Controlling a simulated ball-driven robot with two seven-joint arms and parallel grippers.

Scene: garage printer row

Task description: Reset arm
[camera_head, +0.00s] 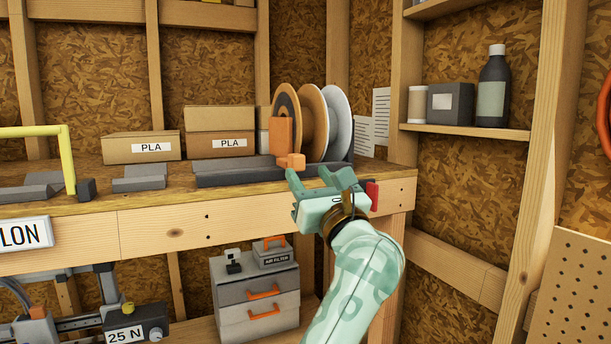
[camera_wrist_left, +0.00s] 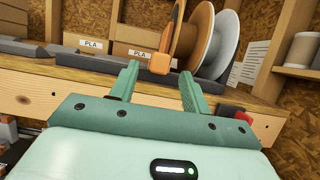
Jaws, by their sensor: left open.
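An orange arm (camera_head: 283,136) stands upright in front of the spools at the right end of the bench. A small orange block (camera_head: 291,161) shows at its lower end. The arm (camera_wrist_left: 178,22) and block (camera_wrist_left: 160,63) also show in the left wrist view. My left gripper (camera_head: 310,173) is open at the bench's front edge, just below and right of the block. In the left wrist view the block lies just beyond the gap between the fingertips (camera_wrist_left: 160,74). I cannot tell whether they touch. My right gripper is out of view.
Several spools (camera_head: 313,118) stand on a dark base (camera_head: 238,172) on the wooden bench (camera_head: 160,228). PLA boxes (camera_head: 140,148) stand behind. A red piece (camera_head: 372,195) is on the bench front beside my gripper. A yellow frame (camera_head: 67,160) is at left.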

